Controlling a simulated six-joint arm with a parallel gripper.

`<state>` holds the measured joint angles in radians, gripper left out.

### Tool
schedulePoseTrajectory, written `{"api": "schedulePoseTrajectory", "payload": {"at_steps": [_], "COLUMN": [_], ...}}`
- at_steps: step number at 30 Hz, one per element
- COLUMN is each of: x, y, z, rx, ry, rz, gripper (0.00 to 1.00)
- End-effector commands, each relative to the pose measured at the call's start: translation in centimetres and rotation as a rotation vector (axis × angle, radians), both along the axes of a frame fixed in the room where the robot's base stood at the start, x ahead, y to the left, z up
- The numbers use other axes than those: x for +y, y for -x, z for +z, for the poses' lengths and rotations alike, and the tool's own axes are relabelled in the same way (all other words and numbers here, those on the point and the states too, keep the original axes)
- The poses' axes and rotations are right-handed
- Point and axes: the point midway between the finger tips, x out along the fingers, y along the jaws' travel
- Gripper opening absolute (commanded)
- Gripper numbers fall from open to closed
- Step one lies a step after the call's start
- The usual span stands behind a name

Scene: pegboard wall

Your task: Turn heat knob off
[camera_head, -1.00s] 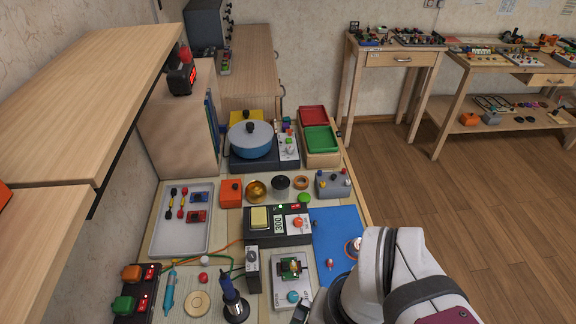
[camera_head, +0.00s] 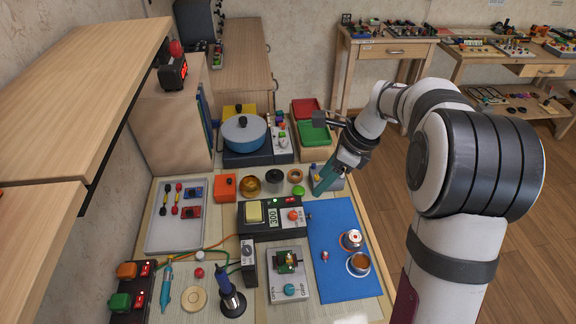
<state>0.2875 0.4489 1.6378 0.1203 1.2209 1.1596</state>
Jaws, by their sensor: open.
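A dark control unit (camera_head: 258,222) with a yellow-cream switch, a display reading 300 and an orange knob (camera_head: 293,215) stands mid-bench. A red light glows on it. Behind it a hot plate (camera_head: 238,154) carries a blue pot (camera_head: 244,133). The plate's side panel (camera_head: 282,141) has small knobs. I cannot tell for sure which knob is the heat knob. My gripper (camera_head: 318,188) is open and points down and left, with teal fingers. It is right of and beyond the orange knob, apart from it.
A green dome button (camera_head: 299,191), several small pots and an orange box (camera_head: 225,187) stand between unit and hot plate. Red and green trays (camera_head: 313,133) lie behind my gripper.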

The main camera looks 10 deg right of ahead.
Motion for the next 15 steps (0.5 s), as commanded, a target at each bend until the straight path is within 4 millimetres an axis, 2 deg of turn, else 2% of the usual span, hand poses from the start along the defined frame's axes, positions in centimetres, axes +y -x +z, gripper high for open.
{"api": "schedulePoseTrajectory", "payload": {"at_steps": [9, 15], "x": [3.2, 4.7], "y": [-1.2, -1.9], "z": [-8.3, -12.2], "rx": [0.006, 0.003], "ry": [0.001, 0.002], "rz": [0.009, 0.007], "gripper": [0.59, 0.59]}}
